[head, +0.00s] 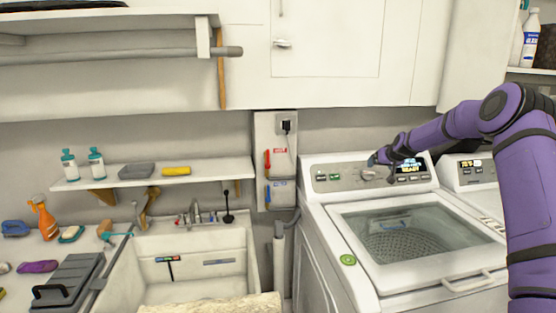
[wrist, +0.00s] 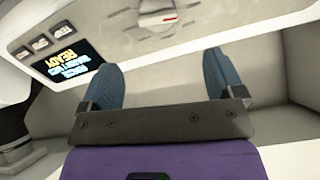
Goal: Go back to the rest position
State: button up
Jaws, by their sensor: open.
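My gripper (wrist: 160,88) is open and empty in the wrist view, its two blue fingertips wide apart. In the head view my gripper (head: 373,160) is small, in front of the washing machine's control panel. The washer's dial (wrist: 158,14) is just beyond the fingertips in the wrist view, apart from them. The lit display (wrist: 68,62) reads "READY" and lies to the left; the display (head: 409,163) also shows in the head view. My purple arm reaches in from the right side of the head view.
The top-loading washer (head: 365,290) has a glass lid, closed. A second machine (head: 470,172) stands to its right. A sink (head: 150,262) is at left, below a shelf (head: 215,172) with bottles. Upper cabinets (head: 340,45) hang above. The space over the washer lid is free.

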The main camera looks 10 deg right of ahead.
jog(key=s+a+r+n+g, duration=0.2)
jog(key=s+a+r, duration=0.8)
jog(key=a+r, duration=0.3)
jog(key=s+a+r, duration=0.4)
jog(key=s+r, duration=0.1)
jog(key=s, duration=0.3)
jog(key=s+a+r, duration=0.4)
jog(key=s, duration=0.5)
jog(key=s+a+f+g, duration=0.1)
jog(key=s+a, duration=0.1)
jog(key=s, duration=1.6)
jog(key=s+a+f+g, duration=0.1)
jog(key=s+a, duration=0.1)
jog(key=s, duration=1.6)
jog(key=shift+a+f, duration=0.25)
jog(key=shift+a, duration=0.15)
